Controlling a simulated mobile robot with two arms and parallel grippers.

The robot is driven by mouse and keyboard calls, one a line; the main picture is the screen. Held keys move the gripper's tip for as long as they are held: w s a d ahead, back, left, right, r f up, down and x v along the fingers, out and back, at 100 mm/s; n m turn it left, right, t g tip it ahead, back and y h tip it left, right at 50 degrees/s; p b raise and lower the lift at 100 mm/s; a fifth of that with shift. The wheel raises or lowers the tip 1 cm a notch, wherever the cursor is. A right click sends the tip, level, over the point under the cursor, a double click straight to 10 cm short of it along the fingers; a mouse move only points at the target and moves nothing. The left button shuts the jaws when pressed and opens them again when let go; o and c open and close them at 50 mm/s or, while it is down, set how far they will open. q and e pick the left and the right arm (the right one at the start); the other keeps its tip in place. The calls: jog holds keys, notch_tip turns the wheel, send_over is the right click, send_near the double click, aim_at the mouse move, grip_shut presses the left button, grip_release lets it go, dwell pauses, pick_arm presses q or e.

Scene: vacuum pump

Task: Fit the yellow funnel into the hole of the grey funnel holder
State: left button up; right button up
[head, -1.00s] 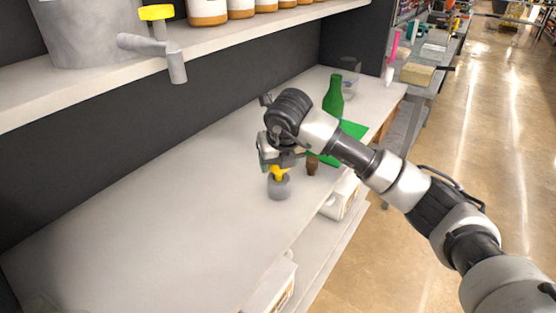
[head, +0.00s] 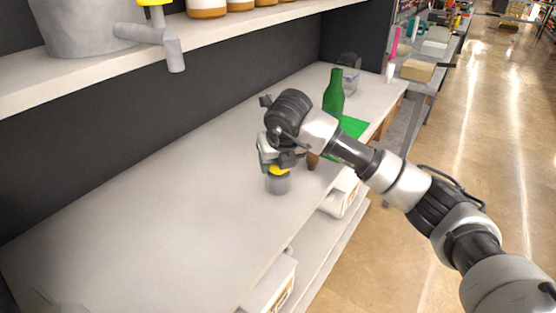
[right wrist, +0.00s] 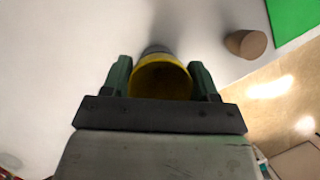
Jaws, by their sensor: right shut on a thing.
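The yellow funnel (head: 279,170) is between the jaws of my right gripper (head: 275,161), directly at the top of the grey funnel holder (head: 278,185), which stands on the white table. In the right wrist view, both fingers of the gripper (right wrist: 160,82) close on the sides of the funnel (right wrist: 160,64), and its wide round mouth faces the camera. A bit of the grey holder (right wrist: 155,49) shows just beyond the funnel's rim. The funnel's lower part is hidden, so I cannot tell how deep it sits in the hole. My left gripper is not in view.
A brown object (head: 313,162) stands close to the right of the holder; it also shows in the right wrist view (right wrist: 246,43). A green bottle (head: 333,92) and a green mat (head: 352,127) are behind. The white table (head: 165,210) is clear to the left.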

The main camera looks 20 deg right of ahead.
jog(key=shift+f, duration=0.1)
jog(key=o, duration=1)
jog(key=b+v, duration=0.1)
jog(key=v, duration=1)
jog(key=shift+f, duration=0.1)
